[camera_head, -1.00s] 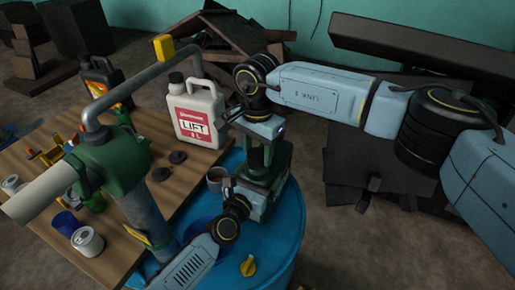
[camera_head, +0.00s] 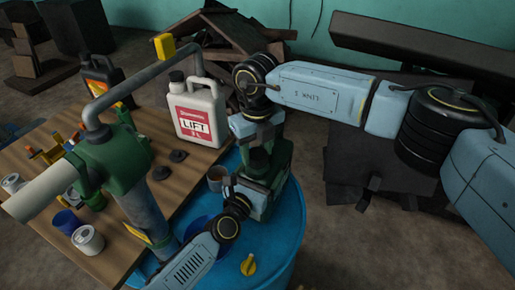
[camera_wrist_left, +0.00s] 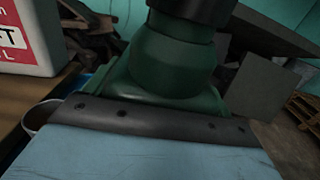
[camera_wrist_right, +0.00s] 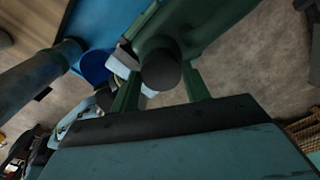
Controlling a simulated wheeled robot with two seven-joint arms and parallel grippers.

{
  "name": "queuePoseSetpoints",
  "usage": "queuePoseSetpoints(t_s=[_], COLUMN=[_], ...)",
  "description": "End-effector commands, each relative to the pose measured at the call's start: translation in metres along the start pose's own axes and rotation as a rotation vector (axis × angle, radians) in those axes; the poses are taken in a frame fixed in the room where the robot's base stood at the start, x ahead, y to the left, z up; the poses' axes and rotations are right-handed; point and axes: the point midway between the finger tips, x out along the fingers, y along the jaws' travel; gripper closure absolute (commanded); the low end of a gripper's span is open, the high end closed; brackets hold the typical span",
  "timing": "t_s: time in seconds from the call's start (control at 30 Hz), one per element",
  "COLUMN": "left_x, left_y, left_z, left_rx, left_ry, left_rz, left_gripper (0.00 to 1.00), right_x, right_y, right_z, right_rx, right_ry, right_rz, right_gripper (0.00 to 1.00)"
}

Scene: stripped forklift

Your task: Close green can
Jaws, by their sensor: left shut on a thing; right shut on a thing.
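The green can (camera_head: 274,178) stands on the blue barrel (camera_head: 285,235). My left gripper (camera_head: 246,190), coming in low from the left, is shut on the can's body. The left wrist view shows the can's green shoulder (camera_wrist_left: 170,65) close up with a black cap (camera_wrist_left: 195,9) at its top edge. My right gripper (camera_head: 257,155) reaches down from above and is shut on the black cap. In the right wrist view the cap (camera_wrist_right: 161,70) lies between the fingers, over the can (camera_wrist_right: 205,28). I cannot tell whether the cap is fully seated.
A green hand pump (camera_head: 115,155) with a grey pipe rises left of the can. A metal cup (camera_head: 216,176) stands close beside it. A white LIFT jug (camera_head: 197,112) and small cans (camera_head: 87,239) stand on the wooden table (camera_head: 178,190). A yellow plug (camera_head: 248,264) is on the barrel.

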Motion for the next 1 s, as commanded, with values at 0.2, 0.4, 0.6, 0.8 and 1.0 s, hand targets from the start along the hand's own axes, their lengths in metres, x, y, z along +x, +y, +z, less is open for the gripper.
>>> queuePoseSetpoints(t_s=[0.2,0.4,0.6,0.8,1.0], left_x=[-0.0007,-0.0007,-0.0007,-0.0007,-0.0007], left_y=[0.0002,0.0002,0.0003,0.0003,0.0003], left_z=[-0.0017,-0.0018,-0.0019,-0.0019,-0.0020], left_rx=[0.001,0.001,0.001,0.001,0.001], left_ry=[0.004,0.004,0.004,0.004,0.004], left_rz=[0.000,0.000,0.000,0.000,0.000], left_gripper=[0.80,0.80,0.80,0.80,0.80], right_x=[-0.0011,-0.0009,-0.0007,-0.0007,-0.0002], right_y=[0.0003,0.0005,0.0003,0.0002,0.0002], right_z=[0.0013,0.0019,0.0025,0.0025,0.0022], right_rx=[0.418,0.804,1.136,1.146,1.144], right_ry=[-0.002,-0.003,-0.003,-0.003,-0.002], right_rz=[0.000,0.000,0.000,0.000,0.000], right_gripper=[0.74,0.74,0.74,0.50,0.28])
